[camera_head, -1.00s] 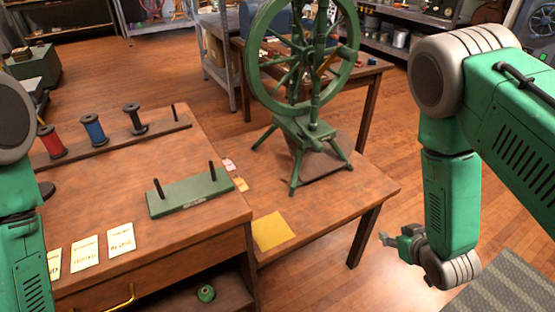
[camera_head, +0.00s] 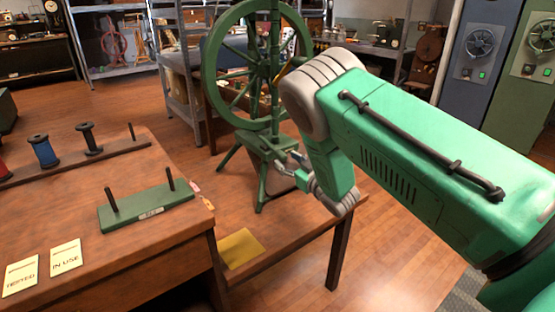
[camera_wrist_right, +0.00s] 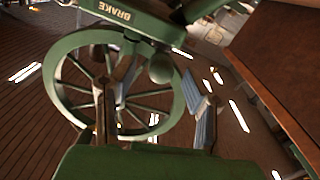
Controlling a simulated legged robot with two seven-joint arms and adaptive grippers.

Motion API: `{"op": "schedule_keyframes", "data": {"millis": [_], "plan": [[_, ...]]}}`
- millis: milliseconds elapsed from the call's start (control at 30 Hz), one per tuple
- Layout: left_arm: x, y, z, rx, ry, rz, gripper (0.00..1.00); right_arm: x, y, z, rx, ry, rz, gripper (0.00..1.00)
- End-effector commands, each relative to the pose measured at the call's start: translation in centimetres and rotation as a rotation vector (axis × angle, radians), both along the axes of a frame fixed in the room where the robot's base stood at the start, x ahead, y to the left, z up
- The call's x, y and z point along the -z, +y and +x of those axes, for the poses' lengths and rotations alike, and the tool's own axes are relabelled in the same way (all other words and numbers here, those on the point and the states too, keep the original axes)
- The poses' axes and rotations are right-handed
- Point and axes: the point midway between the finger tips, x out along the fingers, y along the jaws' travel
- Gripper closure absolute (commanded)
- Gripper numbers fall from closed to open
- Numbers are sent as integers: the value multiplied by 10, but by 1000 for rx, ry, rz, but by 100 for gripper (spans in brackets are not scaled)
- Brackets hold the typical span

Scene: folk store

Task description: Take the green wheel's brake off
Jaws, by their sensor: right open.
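The green spinning wheel (camera_head: 212,84) stands on the lower table, its large spoked wheel upright above a small legged base. My right gripper (camera_head: 287,163) is open beside the right of the base, partly covering it. In the right wrist view the wheel (camera_wrist_right: 53,80) shows beyond the open fingers (camera_wrist_right: 155,122). A green part marked BRAKE (camera_wrist_right: 116,14) crosses the top of that view, and a rounded green knob (camera_wrist_right: 160,68) hangs below it, between the fingers in the picture. I cannot tell whether anything touches the knob. My left gripper is out of view.
The left workbench (camera_head: 150,235) carries a green two-peg stand (camera_head: 147,207), spools on a rack and paper labels. A yellow sheet (camera_head: 239,248) lies on the lower table (camera_head: 290,226). Shelves and another table stand behind the wheel.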

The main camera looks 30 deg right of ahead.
Motion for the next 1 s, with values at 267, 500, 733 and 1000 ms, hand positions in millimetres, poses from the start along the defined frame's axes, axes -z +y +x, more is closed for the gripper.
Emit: {"op": "schedule_keyframes", "data": {"millis": [267,500,733,1000], "plan": [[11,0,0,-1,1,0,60,1,1,40,-1,-1,0,58],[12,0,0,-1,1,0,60,0,1,48,0,0,0,58],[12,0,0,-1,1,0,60,0,1,48,0,1,1,79],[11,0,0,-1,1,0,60,0,1,48,1,3,0,100]]}}
